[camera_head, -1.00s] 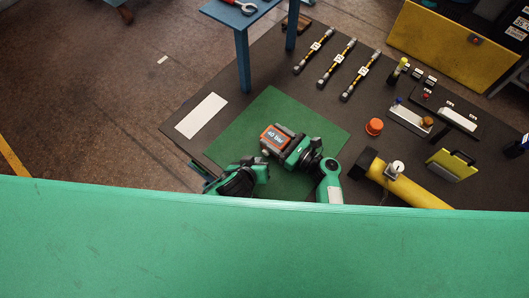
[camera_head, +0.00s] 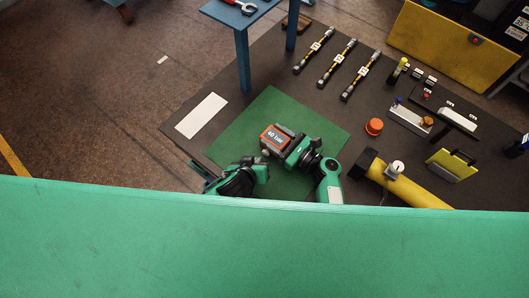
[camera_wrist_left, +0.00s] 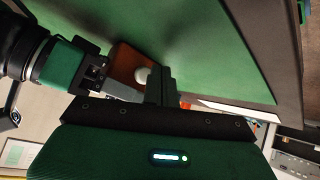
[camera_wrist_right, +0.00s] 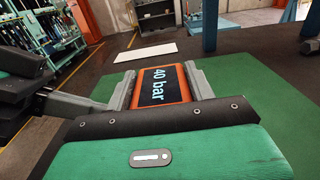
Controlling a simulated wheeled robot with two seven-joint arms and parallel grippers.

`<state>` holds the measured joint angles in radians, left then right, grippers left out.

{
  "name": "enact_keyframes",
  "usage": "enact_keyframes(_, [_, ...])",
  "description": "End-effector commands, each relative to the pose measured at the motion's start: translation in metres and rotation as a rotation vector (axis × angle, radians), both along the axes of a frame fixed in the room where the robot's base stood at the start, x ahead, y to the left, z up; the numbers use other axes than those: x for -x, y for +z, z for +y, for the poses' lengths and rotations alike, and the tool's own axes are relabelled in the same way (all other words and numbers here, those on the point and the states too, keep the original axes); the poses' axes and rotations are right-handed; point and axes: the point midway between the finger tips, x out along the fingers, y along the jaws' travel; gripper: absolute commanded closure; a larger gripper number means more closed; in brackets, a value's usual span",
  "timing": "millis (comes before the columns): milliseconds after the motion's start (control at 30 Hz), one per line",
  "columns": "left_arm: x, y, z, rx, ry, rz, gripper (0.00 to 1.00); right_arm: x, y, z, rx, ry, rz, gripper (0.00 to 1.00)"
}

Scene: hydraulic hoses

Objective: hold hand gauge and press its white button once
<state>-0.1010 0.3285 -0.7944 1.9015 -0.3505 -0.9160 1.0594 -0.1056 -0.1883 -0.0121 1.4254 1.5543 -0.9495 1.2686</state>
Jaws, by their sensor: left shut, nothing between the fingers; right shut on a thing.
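The hand gauge (camera_head: 272,136) is an orange box with a dark screen reading "40 bar". It also shows in the right wrist view (camera_wrist_right: 158,87). My right gripper (camera_head: 287,143) is shut on it, one finger on each side. The gauge is held over the green mat. Its round white button (camera_wrist_left: 142,75) shows in the left wrist view on an orange-brown face. My left gripper (camera_wrist_left: 160,84) is shut and empty, its fingertips right beside the button. I cannot tell whether they touch it. In the head view my left gripper (camera_head: 262,163) is just below the gauge.
The green mat (camera_head: 265,105) lies on a dark surface with a white plate (camera_head: 201,116) at left. Several hoses (camera_head: 337,62) lie behind. An orange cap (camera_head: 374,126) and a yellow cylinder (camera_head: 405,187) are at right. A blue table (camera_head: 242,45) stands at the back.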

Motion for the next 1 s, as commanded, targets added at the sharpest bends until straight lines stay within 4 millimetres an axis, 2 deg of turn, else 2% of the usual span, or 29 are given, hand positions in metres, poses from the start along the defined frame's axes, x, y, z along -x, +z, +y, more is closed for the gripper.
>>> enact_keyframes(1000, [-0.007, 0.0003, -0.005, 0.0, 0.0, 0.0, 1.0, 0.0002, -0.0003, 0.0, 0.0, 0.0, 0.0, 0.73])
